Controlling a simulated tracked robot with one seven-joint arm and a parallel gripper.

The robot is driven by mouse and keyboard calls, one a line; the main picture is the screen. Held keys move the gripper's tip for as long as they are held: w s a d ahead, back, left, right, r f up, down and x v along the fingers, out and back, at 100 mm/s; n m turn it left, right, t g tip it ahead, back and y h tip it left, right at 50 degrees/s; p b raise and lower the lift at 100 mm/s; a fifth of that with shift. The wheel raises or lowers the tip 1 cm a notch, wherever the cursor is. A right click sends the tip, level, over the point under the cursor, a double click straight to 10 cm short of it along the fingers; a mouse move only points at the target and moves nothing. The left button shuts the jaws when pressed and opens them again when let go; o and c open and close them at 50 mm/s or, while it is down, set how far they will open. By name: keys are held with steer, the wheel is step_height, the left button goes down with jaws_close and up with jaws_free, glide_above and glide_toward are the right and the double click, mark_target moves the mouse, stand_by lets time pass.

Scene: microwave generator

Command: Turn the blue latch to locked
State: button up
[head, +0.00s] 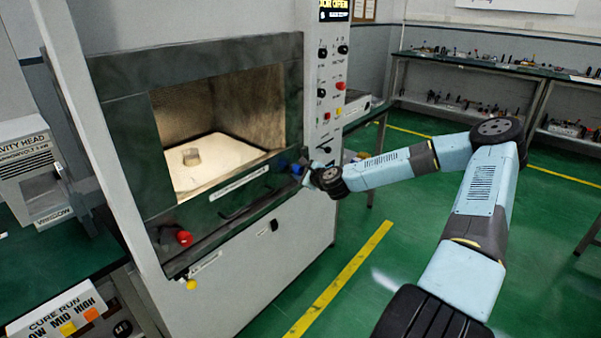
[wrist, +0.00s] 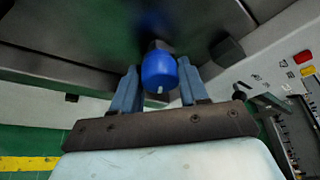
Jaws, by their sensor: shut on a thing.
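The blue latch knob (wrist: 159,72) is in the middle of the wrist view, on a short dark stem against the dark front of the machine. My gripper (wrist: 158,88) has one finger on each side of the knob and is shut on it. In the head view my gripper (head: 308,174) is at the right edge of the machine's front, beside the blue knob (head: 295,168), which is partly hidden. A small white mark shows on the knob's near end. I cannot tell the latch's exact turn angle.
The machine's chamber (head: 222,118) shows a pale floor with a small cup-like object (head: 191,156). A red knob (head: 184,238) is at the lower left of its front. A control panel (head: 331,80) rises above my gripper.

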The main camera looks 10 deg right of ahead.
steer(key=shift+w+r, duration=0.1)
steer(key=n+t, duration=0.1)
steer(key=n, duration=0.2)
steer(key=shift+t+h, duration=0.3)
steer(key=shift+h, duration=0.1)
steer(key=n+t, duration=0.1)
steer(key=n, duration=0.3)
steer(key=shift+a+t, duration=0.1)
steer(key=shift+t, duration=0.3)
steer(key=n+t, duration=0.1)
steer(key=n, duration=0.1)
steer(key=n+y, duration=0.1)
steer(key=n, duration=0.2)
steer(key=shift+n+t, duration=0.3)
steer(key=shift+t, duration=0.1)
steer(key=shift+c, duration=0.2)
steer(key=shift+n+t+y, duration=0.4)
steer(key=shift+n+y, duration=0.6)
steer(key=shift+n, duration=1.2)
steer(key=o, duration=1)
steer(key=shift+o, duration=0.2)
